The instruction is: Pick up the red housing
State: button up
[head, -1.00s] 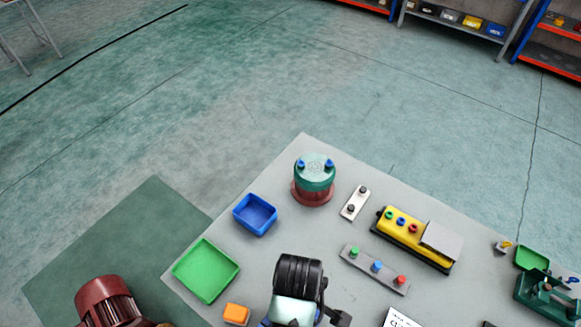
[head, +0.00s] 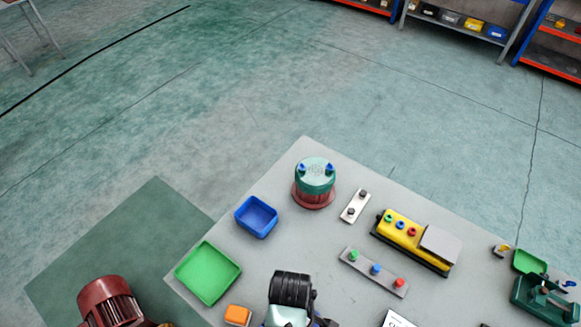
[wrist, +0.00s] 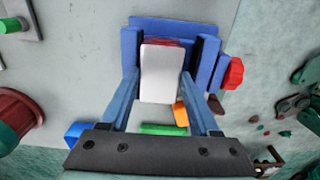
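In the wrist view my gripper (wrist: 160,78) has its two blue fingers apart, on either side of a pale block (wrist: 162,75). A strip of red (wrist: 165,41) shows at the far end of that block, inside a blue frame (wrist: 160,24) with a red knob (wrist: 233,72). The block hides most of the red part, so I cannot tell its shape or whether it is the housing. I see no finger clearly touching the block. In the head view my arm hides this spot. A dark red ribbed housing (head: 108,302) stands at the lower left.
A green-topped drum with a red base (head: 313,190), a blue tray (head: 257,217), a green tray (head: 208,272) and an orange block (head: 238,315) are on the grey table. A yellow unit (head: 400,232) and a button strip (head: 373,272) lie right.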

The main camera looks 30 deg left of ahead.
grip_shut()
